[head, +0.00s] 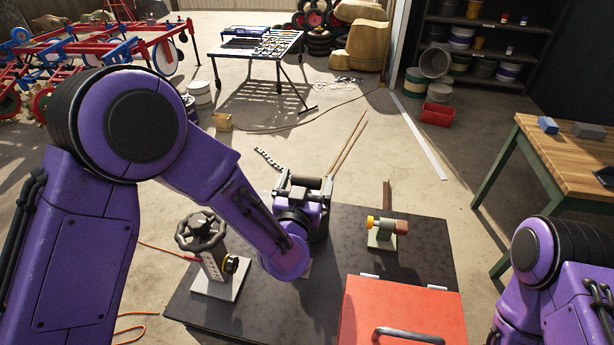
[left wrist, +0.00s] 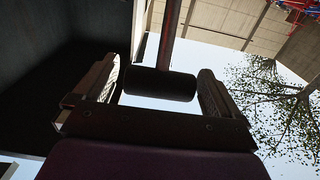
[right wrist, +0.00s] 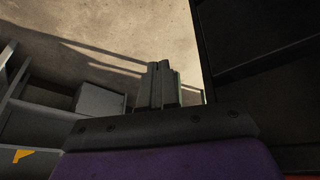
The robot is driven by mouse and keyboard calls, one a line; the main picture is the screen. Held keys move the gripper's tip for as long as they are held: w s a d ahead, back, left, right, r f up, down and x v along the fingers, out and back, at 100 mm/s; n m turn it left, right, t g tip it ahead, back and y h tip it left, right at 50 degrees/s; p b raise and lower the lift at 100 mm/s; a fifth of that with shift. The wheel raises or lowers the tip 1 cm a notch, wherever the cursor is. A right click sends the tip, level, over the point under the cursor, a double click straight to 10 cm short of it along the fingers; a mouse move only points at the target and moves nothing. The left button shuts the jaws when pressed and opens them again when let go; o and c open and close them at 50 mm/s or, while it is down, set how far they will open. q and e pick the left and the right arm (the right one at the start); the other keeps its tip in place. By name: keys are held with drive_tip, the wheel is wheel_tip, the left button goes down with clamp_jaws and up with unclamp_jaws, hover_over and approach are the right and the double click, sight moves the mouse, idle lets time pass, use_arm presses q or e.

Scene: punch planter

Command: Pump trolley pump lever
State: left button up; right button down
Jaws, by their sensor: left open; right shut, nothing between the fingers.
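The pump lever shows in the left wrist view as a dark cylindrical grip (left wrist: 160,84) on a thin reddish rod. The grip lies crosswise between the two fingers of my left gripper (left wrist: 160,88), with a gap visible at the right finger. In the head view, my left gripper (head: 305,184) is open over the far edge of the dark trolley deck (head: 240,300), around the dark lever grip. A dark green body beneath it is mostly hidden by my wrist. My right gripper (right wrist: 160,85) is shut and empty in the right wrist view; its fingers are not clear in the head view.
On the deck are a black handwheel (head: 201,231) on a pale base, a small green fixture (head: 382,237) with a wooden roller, and a red box (head: 402,308) with a handle. A wooden workbench (head: 560,150) stands at right.

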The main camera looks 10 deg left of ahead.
use_arm(q)
drive_tip(key=shift+r, duration=0.1)
use_arm(e)
drive_tip(key=shift+s+r, duration=0.1)
drive_tip(key=shift+s, duration=0.1)
use_arm(q)
drive_tip(key=c, duration=1.4)
